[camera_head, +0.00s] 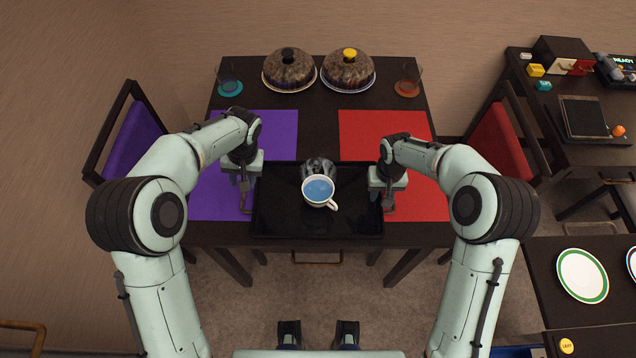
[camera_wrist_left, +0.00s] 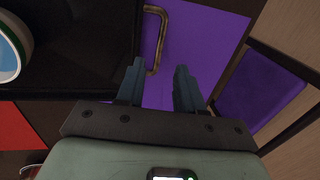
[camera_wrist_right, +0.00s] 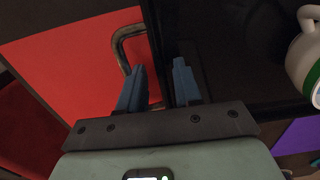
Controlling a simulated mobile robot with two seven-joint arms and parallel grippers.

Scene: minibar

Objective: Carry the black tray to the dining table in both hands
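The black tray (camera_head: 280,222) lies at the front of the dark dining table (camera_head: 318,130), between the purple and red mats. A white cup of blue liquid (camera_head: 318,191) and a grey, glassy item (camera_head: 318,166) stand on it. My left gripper (camera_head: 245,190) is above the tray's left end. In the left wrist view its fingers are apart, with the brass handle (camera_wrist_left: 158,40) just beyond them. My right gripper (camera_head: 388,190) is at the right end. In the right wrist view its fingers are apart, and the right handle (camera_wrist_right: 122,45) lies beyond them, toward the left finger.
Two covered plates (camera_head: 289,69) (camera_head: 348,69) and two glasses on coasters (camera_head: 230,80) (camera_head: 408,80) stand at the table's back. A purple chair (camera_head: 130,140) is left, a red chair (camera_head: 497,140) right. Another counter with plates (camera_head: 582,275) is at the lower right.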

